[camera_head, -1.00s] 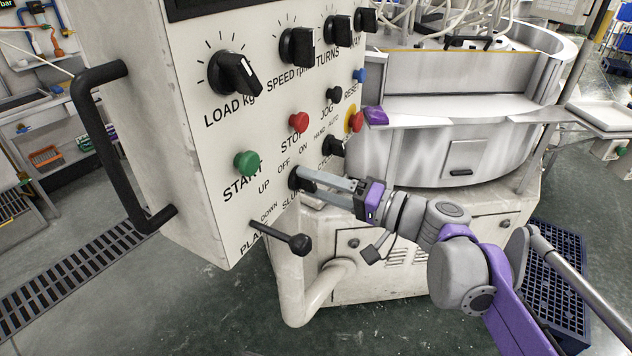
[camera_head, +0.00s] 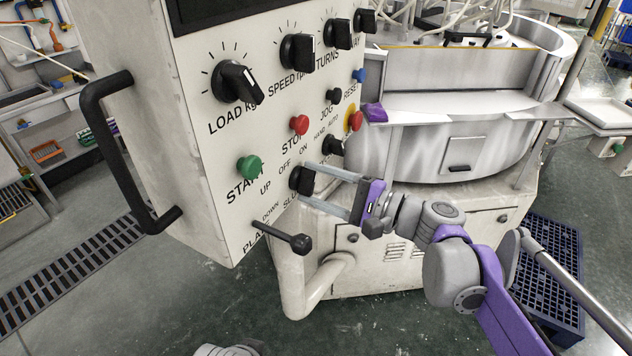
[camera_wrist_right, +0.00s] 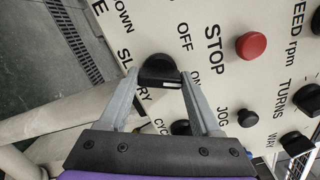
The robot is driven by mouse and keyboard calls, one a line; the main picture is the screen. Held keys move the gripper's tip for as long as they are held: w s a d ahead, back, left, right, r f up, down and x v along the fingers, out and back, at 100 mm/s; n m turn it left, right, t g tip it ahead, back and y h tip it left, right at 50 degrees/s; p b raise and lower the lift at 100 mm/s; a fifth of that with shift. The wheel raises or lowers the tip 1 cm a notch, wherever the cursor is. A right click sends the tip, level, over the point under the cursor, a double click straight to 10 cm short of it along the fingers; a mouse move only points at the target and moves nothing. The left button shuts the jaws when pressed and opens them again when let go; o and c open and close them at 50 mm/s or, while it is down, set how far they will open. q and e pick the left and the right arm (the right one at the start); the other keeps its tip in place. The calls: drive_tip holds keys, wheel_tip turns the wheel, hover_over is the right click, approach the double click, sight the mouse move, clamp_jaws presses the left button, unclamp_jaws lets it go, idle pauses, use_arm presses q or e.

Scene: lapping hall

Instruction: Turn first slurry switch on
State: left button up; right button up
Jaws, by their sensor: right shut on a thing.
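The black slurry switch (camera_head: 301,180) is a round knob low on the white panel, below the OFF and ON labels. It also shows in the right wrist view (camera_wrist_right: 160,68), with a white mark on the edge nearest the gripper. My right gripper (camera_head: 304,185) reaches it from the right, one finger above and one below. In the wrist view the two fingers (camera_wrist_right: 160,76) stand on either side of the knob, shut on it. The fingers hide part of the SLURRY label. My left gripper is not in view.
A black lever (camera_head: 299,243) juts out below the switch. The green start button (camera_head: 249,166), red stop button (camera_head: 299,125) and another black knob (camera_head: 332,145) are close by. A black handle (camera_head: 125,150) is on the panel's left side. The steel lapping machine (camera_head: 450,150) stands behind.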

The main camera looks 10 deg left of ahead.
drive_tip(key=shift+m, duration=0.6)
drive_tip(key=o, duration=1.4)
drive_tip(key=v, duration=1)
drive_tip(key=shift+s+d, duration=0.1)
drive_tip(key=shift+d, duration=0.3)
